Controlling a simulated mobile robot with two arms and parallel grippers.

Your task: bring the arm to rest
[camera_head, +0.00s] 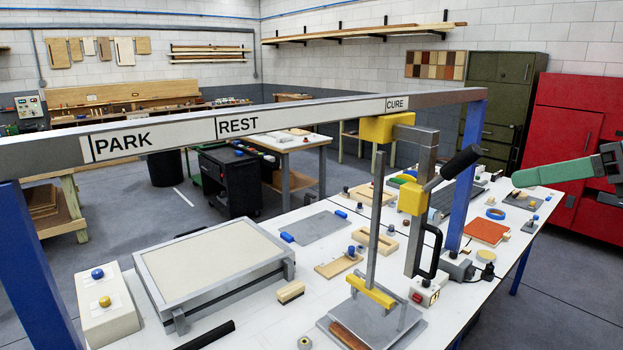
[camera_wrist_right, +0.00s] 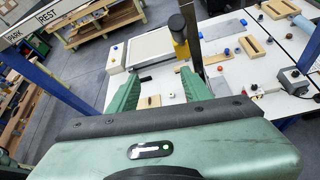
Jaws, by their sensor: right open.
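A grey overhead rail (camera_head: 300,117) carries the labels PARK (camera_head: 122,141), REST (camera_head: 238,124) and CURE (camera_head: 397,103). The yellow carriage (camera_head: 385,128) sits at the right end, just under CURE. From it hangs a grey post (camera_head: 424,150) with a yellow collar (camera_head: 411,199), a black-gripped lever (camera_head: 461,161) and a black loop handle (camera_head: 430,252). My right gripper (camera_head: 517,179) is open and empty, right of the lever and apart from it. In the wrist view its green fingers (camera_wrist_right: 160,78) stand apart, with the table behind them. My left gripper is out of view.
The white table (camera_head: 255,325) holds a framed pale panel (camera_head: 215,255), a two-button box (camera_head: 106,304), a grey plate with a thin upright rod (camera_head: 375,220) and several small blocks. Blue posts (camera_head: 467,175) support the rail. A red cabinet (camera_head: 570,120) stands behind my right arm.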

